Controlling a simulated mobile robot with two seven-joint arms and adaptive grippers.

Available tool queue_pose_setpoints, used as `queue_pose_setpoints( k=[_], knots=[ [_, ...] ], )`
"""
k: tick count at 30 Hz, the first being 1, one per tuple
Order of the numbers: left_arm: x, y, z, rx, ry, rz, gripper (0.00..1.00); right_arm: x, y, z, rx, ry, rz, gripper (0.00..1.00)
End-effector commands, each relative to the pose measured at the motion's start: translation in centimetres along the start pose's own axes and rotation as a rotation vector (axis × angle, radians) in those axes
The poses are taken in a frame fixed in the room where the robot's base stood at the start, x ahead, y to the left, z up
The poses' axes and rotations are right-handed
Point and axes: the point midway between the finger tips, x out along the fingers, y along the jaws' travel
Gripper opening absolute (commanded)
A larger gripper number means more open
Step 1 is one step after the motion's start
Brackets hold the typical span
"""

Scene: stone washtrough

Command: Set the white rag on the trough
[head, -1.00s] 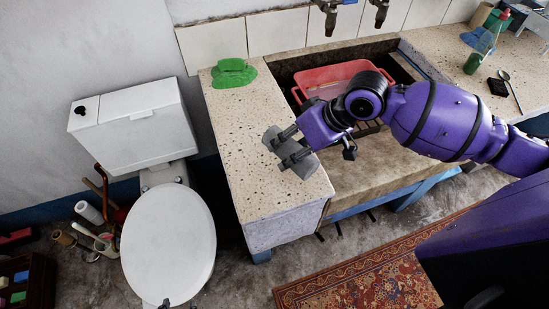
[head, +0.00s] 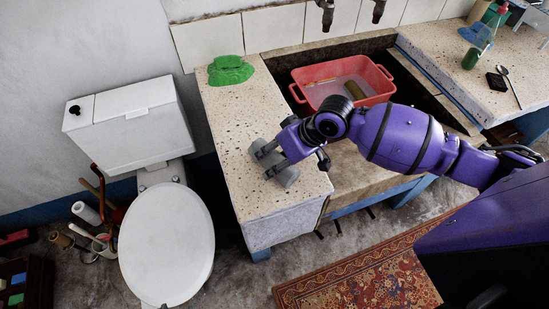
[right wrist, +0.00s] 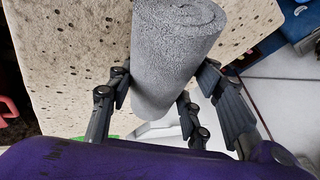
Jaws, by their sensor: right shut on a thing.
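My right gripper (head: 273,162) is shut on a rolled rag, which looks light grey in this light. Its rounded ends (head: 289,177) stick out past the fingers in the head view. In the right wrist view the roll (right wrist: 172,60) lies between the fingers, its spiral end at the top. The trough (head: 239,118) has a speckled stone top, and the rag is over its left slab near the front. I cannot tell whether the rag touches the slab. Small dark tips at the bottom edge of the head view may be my left gripper (head: 178,305).
A green cloth (head: 230,70) lies at the slab's back. A red tub (head: 378,78) sits in the basin under two taps. A green bottle (head: 470,59), a dark block (head: 496,82) and a spoon are on the right slab. A toilet (head: 166,245) stands left.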

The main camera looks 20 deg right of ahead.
Motion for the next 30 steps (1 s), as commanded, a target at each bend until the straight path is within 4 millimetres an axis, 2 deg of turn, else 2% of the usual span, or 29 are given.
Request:
queue_pose_setpoints(
  k=[2,3,7,16,20,23,30],
  knots=[
    [0.0,0.0,0.0,0.0,0.0,0.0,0.4,0.2,0.1,0.2,0.001,-0.001,-0.001,0.15],
    [0.0,0.0,0.0,0.0,0.0,0.0,0.4,0.3,0.1,0.2,0.0,-0.001,0.0,0.49],
    [0.0,0.0,0.0,0.0,0.001,0.001,0.4,0.2,0.1,0.2,0.0,-0.001,0.0,0.65],
    [0.0,0.1,-0.1,-0.002,0.001,0.001,0.4,0.2,0.1,0.1,0.0,0.0,0.0,0.65],
    [0.0,0.1,-0.2,-0.003,0.003,0.001,0.4,-0.7,0.1,-0.1,0.0,0.001,0.003,0.65],
    [-0.1,0.1,-0.5,-0.003,0.006,0.001,0.4,-2.3,0.1,-0.1,-0.001,0.001,0.003,0.65],
    [-0.2,0.3,-1.1,-0.004,0.012,0.005,0.4,-7.7,0.1,-0.1,-0.002,0.001,0.005,0.65]
  ],
)
